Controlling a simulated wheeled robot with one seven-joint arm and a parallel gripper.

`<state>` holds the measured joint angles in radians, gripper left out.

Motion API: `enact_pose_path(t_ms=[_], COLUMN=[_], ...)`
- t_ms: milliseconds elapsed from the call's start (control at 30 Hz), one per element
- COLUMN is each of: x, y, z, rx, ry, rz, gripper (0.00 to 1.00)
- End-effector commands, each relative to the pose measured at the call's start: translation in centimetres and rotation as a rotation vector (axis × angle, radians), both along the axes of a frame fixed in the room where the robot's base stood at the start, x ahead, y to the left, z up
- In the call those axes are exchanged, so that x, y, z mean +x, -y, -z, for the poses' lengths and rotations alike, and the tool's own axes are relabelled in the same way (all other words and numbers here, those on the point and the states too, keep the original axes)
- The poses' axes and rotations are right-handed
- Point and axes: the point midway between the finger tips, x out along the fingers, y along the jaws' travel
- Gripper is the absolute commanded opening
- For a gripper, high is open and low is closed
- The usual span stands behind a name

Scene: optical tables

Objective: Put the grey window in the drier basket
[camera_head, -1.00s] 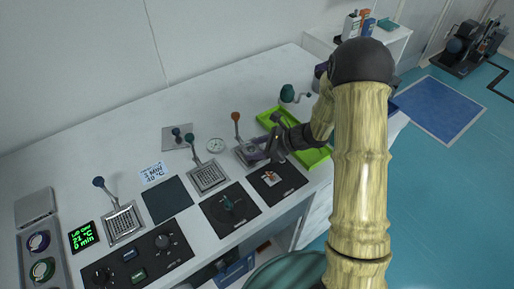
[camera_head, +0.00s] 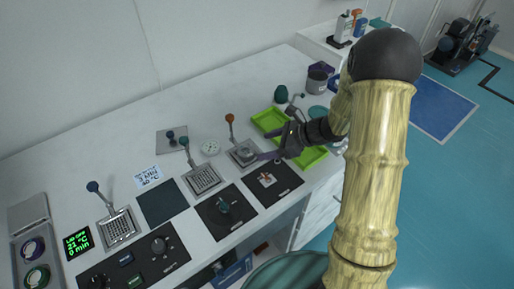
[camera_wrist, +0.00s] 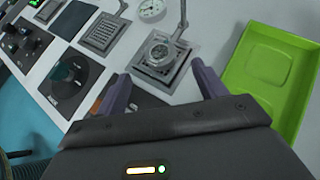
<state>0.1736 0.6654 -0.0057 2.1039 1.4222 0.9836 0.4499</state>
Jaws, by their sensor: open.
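A round, grey-rimmed clear disc, seemingly the grey window (camera_wrist: 159,52), lies in the mesh basket with the orange handle (camera_head: 232,130); the basket also shows in the wrist view (camera_wrist: 148,71). My gripper (camera_head: 274,143) is open and empty, just right of that basket and above the bench. In the wrist view its two purple fingers (camera_wrist: 162,86) are apart, with the disc beyond and between them. Two other mesh baskets stand to the left, one with a green handle (camera_head: 203,180) and one with a blue handle (camera_head: 120,228); both look empty. No label tells which basket is the drier's.
A lime green tray (camera_wrist: 272,75) lies right of the orange-handled basket. Black panels with dials (camera_head: 225,210) line the bench front. A display (camera_head: 77,243) reads LID OFF. Purple and green rings (camera_head: 34,249) sit at the far left.

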Motion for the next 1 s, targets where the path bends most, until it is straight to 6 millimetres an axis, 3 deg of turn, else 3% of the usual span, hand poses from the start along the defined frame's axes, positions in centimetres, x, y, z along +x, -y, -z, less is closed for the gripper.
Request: enact_pose_path(t_ms=[100,300,1000], x=[-0.5,-1.1,-1.6], y=[2.0,4.0,4.1], z=[-1.4,-2.8,-3.0], rx=[-0.002,0.000,-0.015], ry=[0.003,0.001,0.004], rz=[0.004,0.001,-0.018], gripper=[0.70,0.70,0.70])
